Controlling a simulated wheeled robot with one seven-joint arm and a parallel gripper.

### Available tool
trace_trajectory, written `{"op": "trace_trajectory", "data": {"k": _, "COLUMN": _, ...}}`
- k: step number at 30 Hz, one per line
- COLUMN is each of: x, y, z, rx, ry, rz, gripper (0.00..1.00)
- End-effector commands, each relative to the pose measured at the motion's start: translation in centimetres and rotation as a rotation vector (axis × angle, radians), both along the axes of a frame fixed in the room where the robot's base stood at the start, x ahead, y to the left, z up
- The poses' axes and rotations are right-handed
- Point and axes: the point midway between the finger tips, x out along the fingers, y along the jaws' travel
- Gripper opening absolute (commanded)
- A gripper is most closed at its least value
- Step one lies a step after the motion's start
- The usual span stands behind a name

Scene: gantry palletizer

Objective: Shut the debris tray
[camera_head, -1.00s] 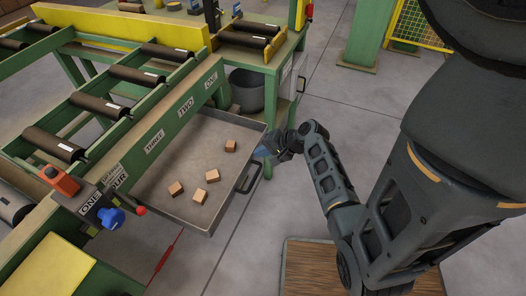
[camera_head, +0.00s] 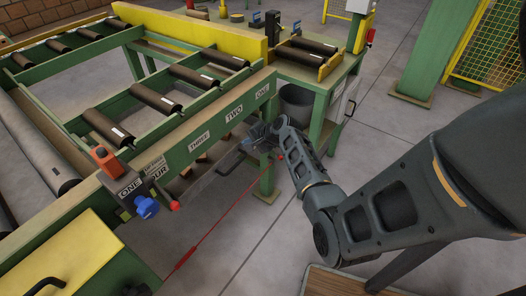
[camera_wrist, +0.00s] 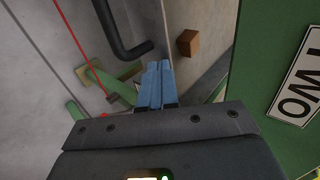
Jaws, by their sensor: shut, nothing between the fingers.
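A wooden block (camera_wrist: 188,43) lies inside the tray, and blocks also show dimly under the frame (camera_head: 187,172). My gripper (camera_head: 258,132) is at the tray's right front end, near the handle. Its blue fingers (camera_wrist: 157,75) are together and empty, close to the front wall; I cannot tell whether they touch it.
The green rail with labels (camera_head: 215,122) runs just above the tray. A grey bucket (camera_head: 297,103) stands behind my gripper. The floor in front (camera_head: 265,225) is clear.

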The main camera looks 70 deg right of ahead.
Motion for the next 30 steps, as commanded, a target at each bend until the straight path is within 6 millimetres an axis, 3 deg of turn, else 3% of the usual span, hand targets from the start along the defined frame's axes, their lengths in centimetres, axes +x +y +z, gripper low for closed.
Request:
{"op": "trace_trajectory", "data": {"k": 3, "x": 1.5, "y": -0.5, "z": -0.1, "rx": -0.001, "ry": -0.001, "rz": 0.001, "gripper": 0.00}}
{"op": "trace_trajectory", "data": {"k": 9, "x": 2.7, "y": -0.8, "z": 0.0, "rx": -0.001, "ry": 0.000, "rz": -0.001, "gripper": 0.00}}
{"op": "trace_trajectory", "data": {"k": 30, "x": 3.1, "y": -0.5, "z": 0.2, "rx": -0.003, "ry": -0.003, "rz": 0.005, "gripper": 0.00}}
